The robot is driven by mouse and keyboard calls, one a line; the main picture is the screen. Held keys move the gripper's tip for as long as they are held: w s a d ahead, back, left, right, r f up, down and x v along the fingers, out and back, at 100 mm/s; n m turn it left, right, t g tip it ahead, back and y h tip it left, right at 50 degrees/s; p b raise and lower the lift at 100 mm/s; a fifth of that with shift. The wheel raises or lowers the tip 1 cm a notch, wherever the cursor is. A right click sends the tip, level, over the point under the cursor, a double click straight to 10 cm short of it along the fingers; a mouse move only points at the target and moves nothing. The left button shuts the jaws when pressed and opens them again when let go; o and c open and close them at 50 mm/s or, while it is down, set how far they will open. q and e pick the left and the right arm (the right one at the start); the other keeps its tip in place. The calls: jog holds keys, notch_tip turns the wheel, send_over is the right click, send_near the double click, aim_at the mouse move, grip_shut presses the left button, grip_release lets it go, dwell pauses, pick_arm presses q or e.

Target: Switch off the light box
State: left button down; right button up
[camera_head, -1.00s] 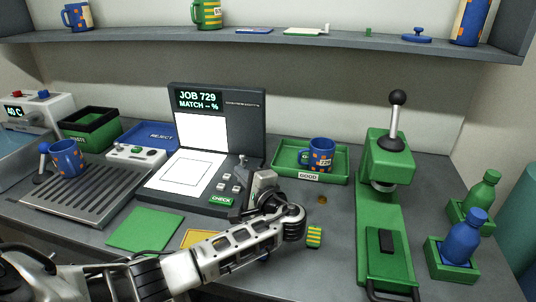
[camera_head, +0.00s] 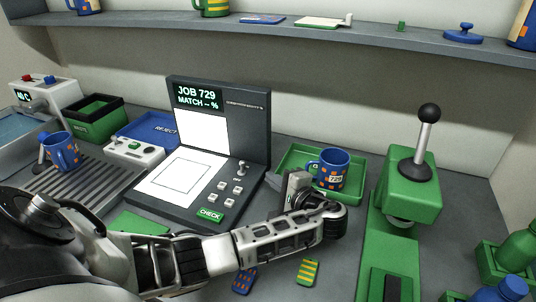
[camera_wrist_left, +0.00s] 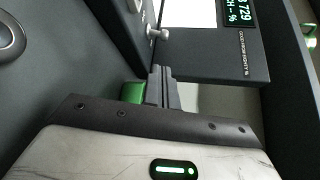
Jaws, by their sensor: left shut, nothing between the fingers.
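The light box (camera_head: 262,128) is a dark grey folding unit with its upright screen reading "JOB 729 MATCH – %". Its upright white panel (camera_head: 201,137) and flat base panel (camera_head: 178,183) are glowing. A small toggle switch (camera_head: 242,168) stands on the base's right side, above several square buttons and the green CHECK button (camera_head: 209,214). My left gripper (camera_head: 288,180) is just right of the box, apart from the switch. In the left wrist view, its fingers (camera_wrist_left: 160,74) are shut and empty, below and right of the switch (camera_wrist_left: 157,33). My right gripper is not in view.
A green tray (camera_head: 283,161) with a blue mug (camera_head: 330,169) stands behind my left gripper. A green press (camera_head: 409,194) stands to the right. A white control box (camera_head: 134,152) and blue tray (camera_head: 148,128) stand left of the light box. A shelf (camera_head: 300,31) runs above.

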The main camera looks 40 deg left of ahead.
aim_at(253, 171)
pick_arm(q)
jog(key=shift+w, duration=0.4)
jog(key=shift+s+r, duration=0.2)
jog(key=shift+s, duration=0.2)
jog(key=b+x, duration=0.5)
jog(key=x, duration=0.4)
jog(key=shift+w+f, duration=0.1)
jog(key=shift+f, duration=0.1)
jog(key=shift+w+a+b, duration=0.15)
jog(key=shift+a+b, duration=0.2)
jog(key=shift+a, duration=0.15)
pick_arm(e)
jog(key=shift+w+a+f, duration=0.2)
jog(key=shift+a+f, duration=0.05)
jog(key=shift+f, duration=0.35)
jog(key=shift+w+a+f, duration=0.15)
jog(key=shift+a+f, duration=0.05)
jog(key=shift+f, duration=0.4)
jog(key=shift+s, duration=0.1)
pick_arm(q)
jog(key=shift+r, duration=0.15)
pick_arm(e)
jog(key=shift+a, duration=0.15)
